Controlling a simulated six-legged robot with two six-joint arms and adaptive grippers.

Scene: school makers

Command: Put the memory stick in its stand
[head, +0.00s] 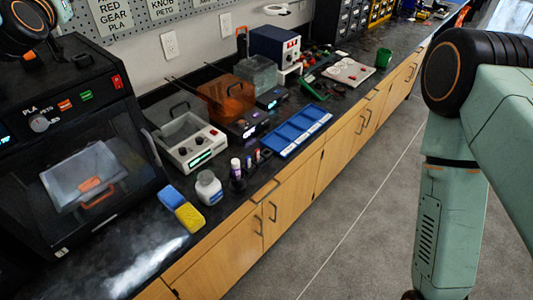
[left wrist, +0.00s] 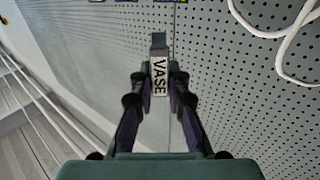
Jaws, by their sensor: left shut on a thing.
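In the left wrist view my left gripper (left wrist: 159,88) is shut on a small grey stick with a white label reading VASE, the memory stick (left wrist: 159,62). The stick points away from my wrist, with a pegboard behind it. My left gripper is not in the head view. My right arm is at the right of the head view, but its gripper is out of sight. I cannot make out for certain which thing is the stand. Small dark holders (head: 238,182) with upright items are on the bench beside a white jar.
A black 3D printer (head: 70,150) stands at the left of the bench. Grey floor (head: 350,220) is open on the right.

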